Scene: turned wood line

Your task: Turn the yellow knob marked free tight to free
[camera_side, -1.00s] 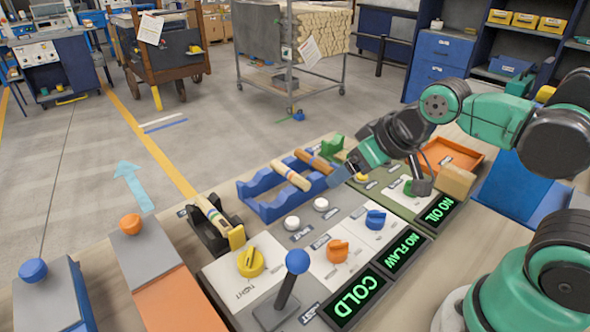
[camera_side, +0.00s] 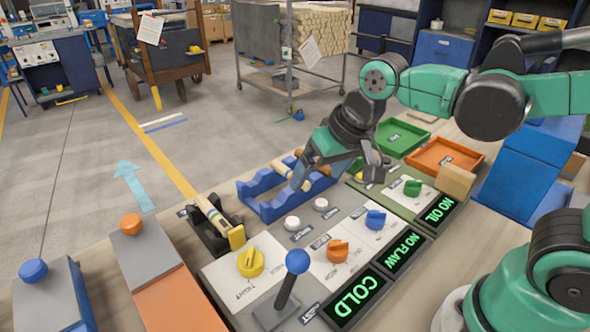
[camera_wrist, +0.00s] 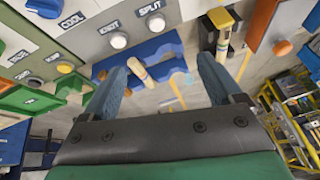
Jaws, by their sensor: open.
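The yellow knob (camera_side: 250,263) sits on a white plate at the near left of the grey panel in the side view. The word TIGHT is legible at the plate's lower left; I cannot read a FREE mark. The knob's ridge runs roughly up and down in the picture, but I cannot tell which end points. My gripper (camera_side: 298,184) is above the blue cradle and the panel's far edge, up and to the right of the knob and apart from it. In the wrist view my gripper (camera_wrist: 160,72) has its two blue fingers spread with nothing held.
A blue-balled lever (camera_side: 297,262) stands just right of the knob. An orange knob (camera_side: 337,251) and blue knob (camera_side: 376,220) lie farther right. A black holder (camera_side: 205,240) with a wooden piece is behind. The blue cradle (camera_side: 247,190) holds turned pieces.

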